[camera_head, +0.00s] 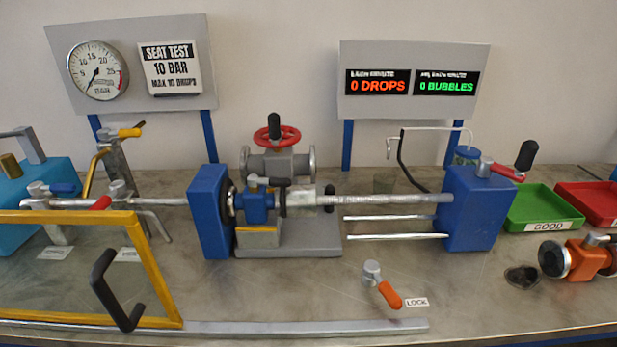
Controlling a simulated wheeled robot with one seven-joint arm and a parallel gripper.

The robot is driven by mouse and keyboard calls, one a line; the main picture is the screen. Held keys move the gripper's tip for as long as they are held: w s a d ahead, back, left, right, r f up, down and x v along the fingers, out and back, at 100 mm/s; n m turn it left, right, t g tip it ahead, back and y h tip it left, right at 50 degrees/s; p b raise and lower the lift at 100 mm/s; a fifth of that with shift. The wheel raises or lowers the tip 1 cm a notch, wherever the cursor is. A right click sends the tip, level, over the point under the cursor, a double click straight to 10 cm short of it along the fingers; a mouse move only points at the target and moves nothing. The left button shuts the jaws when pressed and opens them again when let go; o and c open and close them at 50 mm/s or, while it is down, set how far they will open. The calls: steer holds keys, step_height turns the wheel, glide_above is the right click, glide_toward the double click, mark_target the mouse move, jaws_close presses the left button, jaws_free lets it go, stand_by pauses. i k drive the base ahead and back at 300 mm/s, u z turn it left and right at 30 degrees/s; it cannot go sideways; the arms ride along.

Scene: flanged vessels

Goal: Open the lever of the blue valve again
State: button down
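The blue valve (257,207) sits in the middle of the test bench, on a grey block with a yellow edge. It stands between a blue upright plate (208,212) on its left and a grey cylindrical end on a steel rod (390,200) on its right. Its short lever (272,182) with a dark grip lies on top and appears to point right, roughly along the rod. The small size makes its exact angle hard to tell. My gripper is not in view.
A red handwheel (277,136) with a black knob stands right behind the valve. A yellow-framed clear guard (158,270) with a black handle is at front left. An orange LOCK lever (388,294) stands in front. Displays read 0 DROPS (378,85) and 0 BUBBLES (447,86). Green and red trays are at right.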

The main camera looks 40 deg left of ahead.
mark_target(272, 182)
steer(key=z, duration=0.1)
steer(key=k, duration=1.3)
steer(key=u, duration=0.85)
steer(key=i, duration=1)
